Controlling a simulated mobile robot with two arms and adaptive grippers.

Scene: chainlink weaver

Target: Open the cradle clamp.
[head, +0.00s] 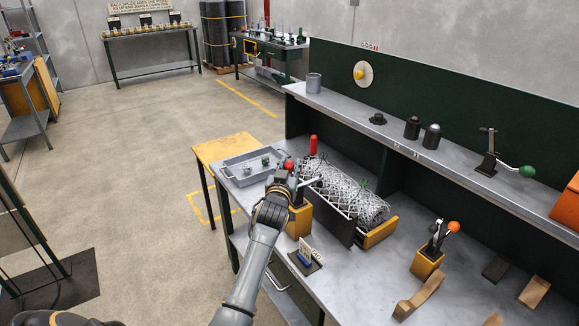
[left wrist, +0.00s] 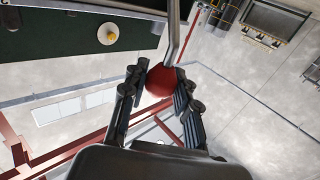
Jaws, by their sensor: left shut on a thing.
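The cradle clamp is a metal lever clamp on a yellow block (head: 299,222) at the near left end of the cradle (head: 380,233). Its lever ends in a red ball knob (head: 289,165), which also shows in the left wrist view (left wrist: 160,82) with its metal rod (left wrist: 178,38). My left gripper (head: 283,180) is shut on the red knob, with one finger on each side in the wrist view (left wrist: 159,88). It hides part of the lever and clamp. A roll of chain-link mesh (head: 345,190) lies in the cradle. My right gripper is not in view.
A grey tray (head: 232,172) with small parts stands left of the clamp. An upright red handle (head: 313,145) is behind it. A small card stand (head: 305,259) is in front. Another clamp with an orange knob (head: 453,227) is to the right.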

